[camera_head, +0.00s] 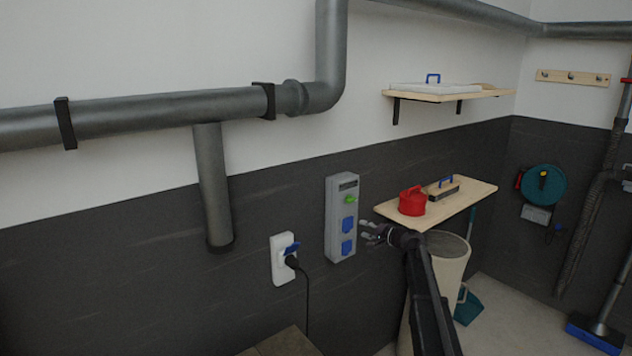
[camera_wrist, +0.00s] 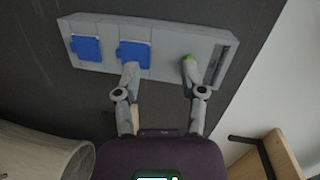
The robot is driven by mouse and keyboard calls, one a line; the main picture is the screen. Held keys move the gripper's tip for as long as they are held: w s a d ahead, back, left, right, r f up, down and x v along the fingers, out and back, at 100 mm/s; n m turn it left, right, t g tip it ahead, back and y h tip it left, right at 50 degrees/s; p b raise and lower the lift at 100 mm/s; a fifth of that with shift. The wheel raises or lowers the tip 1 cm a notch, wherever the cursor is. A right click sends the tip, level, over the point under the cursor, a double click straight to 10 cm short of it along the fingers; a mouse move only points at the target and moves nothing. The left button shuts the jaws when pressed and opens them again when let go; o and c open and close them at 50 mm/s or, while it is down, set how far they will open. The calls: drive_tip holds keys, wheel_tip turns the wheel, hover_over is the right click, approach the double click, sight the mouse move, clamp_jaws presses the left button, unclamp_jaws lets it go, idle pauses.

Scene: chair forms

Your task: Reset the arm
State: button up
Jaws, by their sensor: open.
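My arm (camera_head: 428,290) reaches up from the lower right in the head view. My gripper (camera_head: 368,232) is at its end, just right of a grey wall box. In the wrist view my gripper (camera_wrist: 160,78) is open and empty, its two fingers spread apart. The grey box (camera_head: 333,240) has two blue socket covers and a green knob (camera_head: 350,199). In the wrist view the box (camera_wrist: 170,40) lies ahead of the fingers, and the right fingertip overlaps the green knob (camera_wrist: 188,58). I cannot tell whether that fingertip touches it.
A wooden shelf (camera_head: 465,199) with a red can (camera_head: 412,201) and a brush (camera_head: 441,188) is right of my gripper. A pale bin (camera_head: 447,262) stands below it. A white socket (camera_head: 281,262) with a plugged-in cord is left. A higher shelf (camera_head: 445,97) is above.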

drive_tip(key=s+a+f+n+g+h+b, duration=0.1)
drive_tip(key=s+a+f+n+g, duration=0.2)
drive_tip(key=s, duration=0.5)
drive_tip(key=s+a+f+n+g+h, duration=0.1)
drive_tip(key=s+a+f+g+h, duration=0.1)
drive_tip(key=s+f, duration=0.55)
drive_tip(key=s+a+f+n+g+h+b, duration=0.1)
drive_tip(key=s+a+f+n+g, duration=0.15)
drive_tip(key=s, duration=0.75)
drive_tip(key=s+d+f+g+h, duration=0.1)
drive_tip(key=s+h, duration=0.1)
drive_tip(key=s, duration=0.4)
drive_tip(key=s+d+f+n+g+h, duration=0.1)
drive_tip(key=s+d+f+g+h, duration=0.1)
drive_tip(key=s, duration=0.5)
drive_tip(key=s+d+f+g+h, duration=0.1)
drive_tip(key=s+d+f+h, duration=0.1)
drive_tip(key=s, duration=0.5)
drive_tip(key=shift+s+f+n+h+b, duration=0.25)
drive_tip(key=shift+n+h+b, duration=0.15)
drive_tip(key=shift+h, duration=0.1)
drive_tip(key=shift+a, duration=0.1)
